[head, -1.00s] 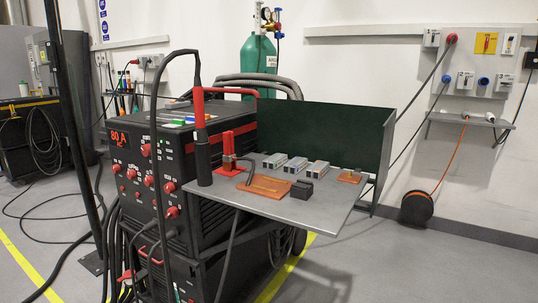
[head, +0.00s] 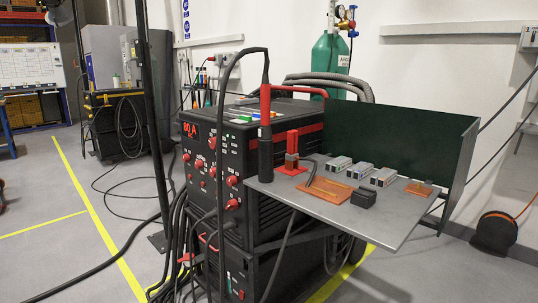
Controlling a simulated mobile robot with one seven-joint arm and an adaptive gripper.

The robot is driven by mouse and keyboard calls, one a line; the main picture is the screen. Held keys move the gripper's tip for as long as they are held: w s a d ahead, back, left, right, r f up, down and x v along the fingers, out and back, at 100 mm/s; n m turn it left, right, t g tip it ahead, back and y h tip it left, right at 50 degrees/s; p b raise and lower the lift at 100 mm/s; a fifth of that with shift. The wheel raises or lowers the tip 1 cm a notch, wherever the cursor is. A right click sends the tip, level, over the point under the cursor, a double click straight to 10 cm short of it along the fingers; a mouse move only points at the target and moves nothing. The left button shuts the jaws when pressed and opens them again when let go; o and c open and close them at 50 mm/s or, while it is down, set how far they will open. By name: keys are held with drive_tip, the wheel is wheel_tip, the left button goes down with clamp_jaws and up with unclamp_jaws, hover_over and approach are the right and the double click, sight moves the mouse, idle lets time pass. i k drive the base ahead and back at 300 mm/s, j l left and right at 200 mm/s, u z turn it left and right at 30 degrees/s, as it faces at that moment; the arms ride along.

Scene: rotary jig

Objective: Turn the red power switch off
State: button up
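The black welding machine (head: 270,150) stands in the middle of the head view, its front panel facing left. A small red part (head: 242,294) also shows low on the cabinet below. My gripper is not in view.
A grey shelf (head: 400,228) with metal blocks, copper-coloured plates and a red clamp juts right from the machine. A dark green screen (head: 400,138) stands behind it. Black cables hang before the panel. A dark pole (head: 153,110) stands left. Floor beyond the yellow line (head: 95,210) is open.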

sight(233, 204)
drive_tip(key=i+u, duration=0.3)
drive_tip(key=i, duration=0.55)
